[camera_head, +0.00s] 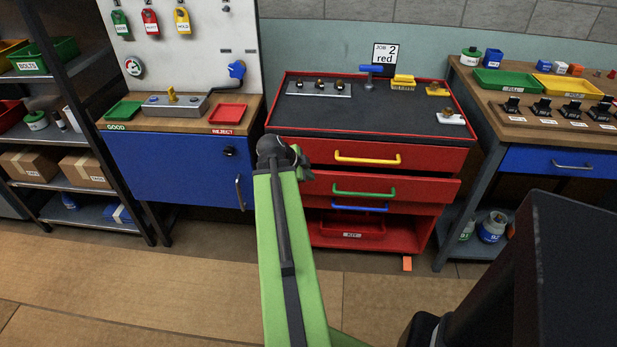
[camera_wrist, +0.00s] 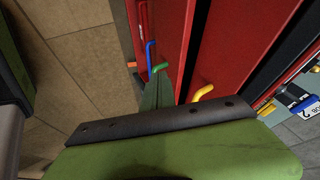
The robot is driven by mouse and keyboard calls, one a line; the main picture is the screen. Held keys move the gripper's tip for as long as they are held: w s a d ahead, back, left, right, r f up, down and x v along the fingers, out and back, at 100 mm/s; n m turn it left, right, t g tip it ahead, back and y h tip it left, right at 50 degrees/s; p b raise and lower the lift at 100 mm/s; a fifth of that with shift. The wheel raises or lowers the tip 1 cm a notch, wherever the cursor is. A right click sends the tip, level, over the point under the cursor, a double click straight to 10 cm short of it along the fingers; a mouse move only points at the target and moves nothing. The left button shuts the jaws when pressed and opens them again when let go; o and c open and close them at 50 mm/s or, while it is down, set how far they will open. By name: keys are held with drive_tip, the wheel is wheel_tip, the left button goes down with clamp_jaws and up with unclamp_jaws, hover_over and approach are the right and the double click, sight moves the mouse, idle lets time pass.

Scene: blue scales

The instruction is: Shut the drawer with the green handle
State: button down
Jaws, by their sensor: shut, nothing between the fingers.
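The red cabinet (camera_head: 385,150) has stacked drawers. The drawer with the green handle (camera_head: 365,193) is the second one down, under the yellow-handled drawer. Its front appears to stand out a little from the cabinet. The green handle also shows in the wrist view (camera_wrist: 160,67), just beyond my fingertips. My gripper (camera_wrist: 160,84) is shut and empty, with its green fingers together, pointing at the cabinet front close to the green handle. I cannot tell whether they touch.
The yellow handle (camera_head: 367,159) is above and the blue handle (camera_head: 359,208) below. A red bin (camera_head: 352,231) sits in the cabinet's open bottom. A blue cabinet (camera_head: 175,168) stands left, a workbench (camera_head: 575,130) right.

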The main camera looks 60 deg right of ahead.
sight(321, 172)
drive_tip(key=d+f+b, duration=0.2)
drive_tip(key=d+f, duration=0.1)
drive_tip(key=d+f+b, duration=0.2)
drive_tip(key=d, duration=0.2)
drive_tip(key=shift+f, duration=0.4)
drive_tip(key=shift+w+d, duration=0.1)
drive_tip(key=shift+d, duration=0.3)
drive_tip(key=shift+w+d, duration=0.25)
drive_tip(key=shift+d, duration=0.4)
drive_tip(key=shift+w+d, duration=0.25)
drive_tip(key=shift+d, duration=0.35)
drive_tip(key=shift+a, duration=0.1)
drive_tip(key=shift+s+a, duration=0.1)
